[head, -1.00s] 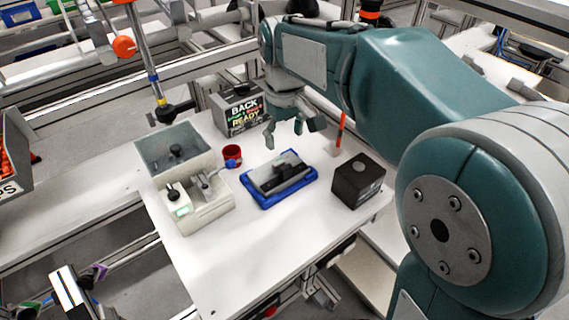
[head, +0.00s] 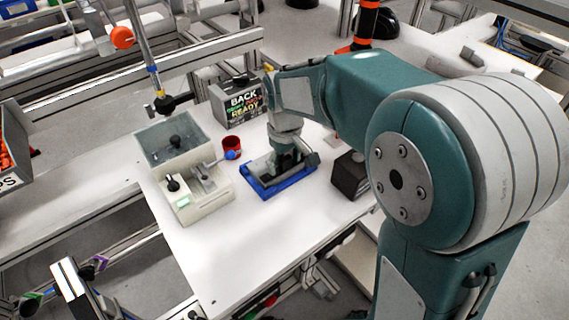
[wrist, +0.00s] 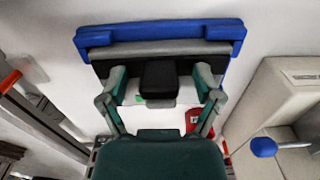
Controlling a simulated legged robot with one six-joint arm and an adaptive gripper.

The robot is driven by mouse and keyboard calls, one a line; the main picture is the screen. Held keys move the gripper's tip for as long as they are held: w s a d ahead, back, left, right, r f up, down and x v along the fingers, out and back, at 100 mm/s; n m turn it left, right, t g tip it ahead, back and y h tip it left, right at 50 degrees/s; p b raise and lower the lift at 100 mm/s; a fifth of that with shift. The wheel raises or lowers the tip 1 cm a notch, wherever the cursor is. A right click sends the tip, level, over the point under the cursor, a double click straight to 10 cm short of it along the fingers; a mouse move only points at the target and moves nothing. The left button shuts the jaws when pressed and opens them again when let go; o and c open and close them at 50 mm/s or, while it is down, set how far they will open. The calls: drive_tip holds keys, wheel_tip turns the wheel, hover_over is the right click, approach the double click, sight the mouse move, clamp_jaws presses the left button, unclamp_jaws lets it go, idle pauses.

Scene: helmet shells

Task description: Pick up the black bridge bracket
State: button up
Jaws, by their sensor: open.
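The black bridge bracket (wrist: 158,78) shows in the wrist view on a grey block (wrist: 165,47) in a blue tray (wrist: 160,30). My gripper (wrist: 161,72) is open, with one finger on each side of the bracket and small gaps visible. In the head view my gripper (head: 290,162) is down over the blue tray (head: 262,189) and hides most of the bracket. I cannot tell there how far the fingertips are from the block.
A pale machine (head: 205,198) with a blue-knobbed lever (head: 232,155) stands left of the tray. A red cup (head: 232,145) and a grey display box (head: 238,103) are behind. A dark box (head: 349,176) stands close on the right. The front of the white table is clear.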

drive_tip(key=c, duration=1.1)
drive_tip(key=shift+c, duration=0.2)
